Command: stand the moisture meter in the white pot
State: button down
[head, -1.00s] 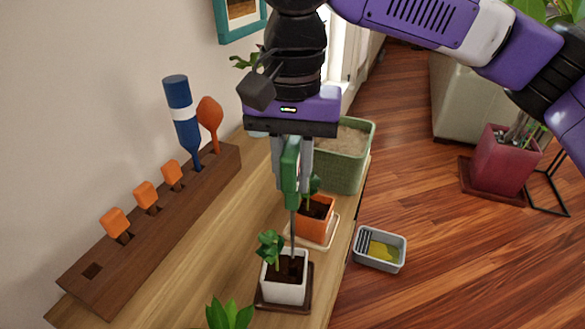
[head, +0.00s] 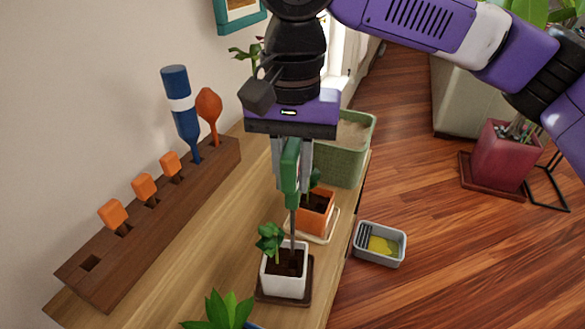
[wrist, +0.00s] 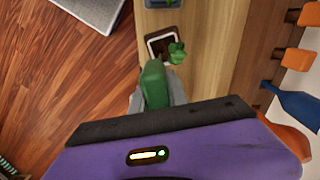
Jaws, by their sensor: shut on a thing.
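My gripper (head: 291,172) is shut on the green moisture meter (head: 290,180) and holds it upright, probe down. The meter's thin probe runs down to the dark soil of the white pot (head: 284,283), beside the small plant there. Whether the tip is in the soil or just above it I cannot tell. The white pot stands on a dark saucer on the wooden shelf top. In the wrist view the meter's green body (wrist: 154,85) sits between the fingers, and the white pot (wrist: 149,40) lies just beyond it.
An orange pot (head: 315,215) and a green planter (head: 345,155) stand behind the white pot. A leafy plant (head: 226,312) is in front. A dark wooden rack (head: 150,225) with orange and blue tools runs along the wall. A grey tray (head: 380,244) is at the right.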

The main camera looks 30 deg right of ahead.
aim_at(293, 208)
jog(key=shift+f, duration=0.6)
jog(key=shift+f+b, duration=0.3)
jog(key=shift+f, duration=0.05)
jog(key=shift+f+b, duration=0.9)
jog(key=shift+f, duration=1.95)
jog(key=c, duration=0.8)
grip_release()
